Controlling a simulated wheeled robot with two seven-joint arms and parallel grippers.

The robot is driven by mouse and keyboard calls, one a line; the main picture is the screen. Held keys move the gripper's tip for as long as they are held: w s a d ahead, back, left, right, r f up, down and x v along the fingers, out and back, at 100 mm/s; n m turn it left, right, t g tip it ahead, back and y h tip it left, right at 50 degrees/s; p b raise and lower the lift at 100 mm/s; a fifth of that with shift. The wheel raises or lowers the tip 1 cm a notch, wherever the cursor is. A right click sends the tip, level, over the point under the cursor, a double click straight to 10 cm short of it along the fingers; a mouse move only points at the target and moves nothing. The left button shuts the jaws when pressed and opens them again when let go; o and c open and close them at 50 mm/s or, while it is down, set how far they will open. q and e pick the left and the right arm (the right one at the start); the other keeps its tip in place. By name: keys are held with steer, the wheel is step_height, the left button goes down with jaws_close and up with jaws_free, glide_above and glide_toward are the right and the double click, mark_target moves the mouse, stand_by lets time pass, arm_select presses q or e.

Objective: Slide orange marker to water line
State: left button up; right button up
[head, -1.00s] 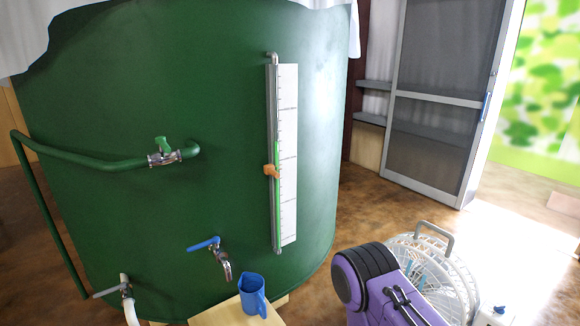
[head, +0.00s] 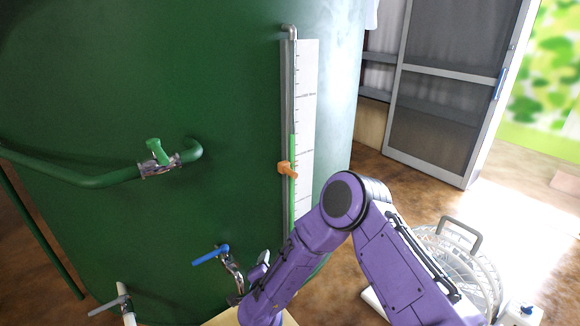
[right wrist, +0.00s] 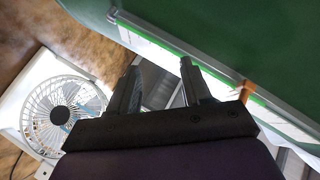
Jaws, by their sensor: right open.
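The orange marker (head: 287,168) sits on the upright sight tube beside the white scale (head: 307,110) on the green tank. The green water column (head: 293,150) in the tube tops out a little above the marker. In the right wrist view the marker (right wrist: 246,90) shows to the right of my right gripper (right wrist: 158,82), apart from its fingers. The right gripper is open with nothing between its fingers. In the head view its forearm reaches down in front of the tank, low and below the marker. My left gripper is not in view.
A blue-handled tap (head: 212,255) sticks out of the tank low down, close to my right wrist. A green-handled valve (head: 160,155) with a pipe is at left. A white fan (head: 455,255) stands on the floor at right, also in the right wrist view (right wrist: 62,115).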

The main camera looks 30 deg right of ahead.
steer(key=w+d+r+m+h, duration=0.3)
steer(key=w+r+m, duration=0.3)
steer(key=r, duration=0.4)
steer(key=m+g+h+p, duration=0.1)
steer(key=m+g+h, duration=0.25)
steer(key=m, duration=0.35)
glide_toward(290, 174)
steer(key=x, duration=0.3)
steer(key=shift+g+y, duration=0.35)
steer(key=shift+g, duration=0.1)
steer(key=p+x, duration=0.1)
steer(key=x, duration=0.3)
steer(key=p+x, duration=0.1)
steer(key=x, duration=0.4)
steer(key=shift+w+r, duration=0.1)
steer(key=shift+r, duration=0.1)
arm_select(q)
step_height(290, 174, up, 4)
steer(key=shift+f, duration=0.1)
arm_select(e)
steer(key=shift+w+d+f, duration=0.1)
steer(key=shift+w+d, duration=0.1)
steer(key=shift+d, duration=0.15)
jaws_close()
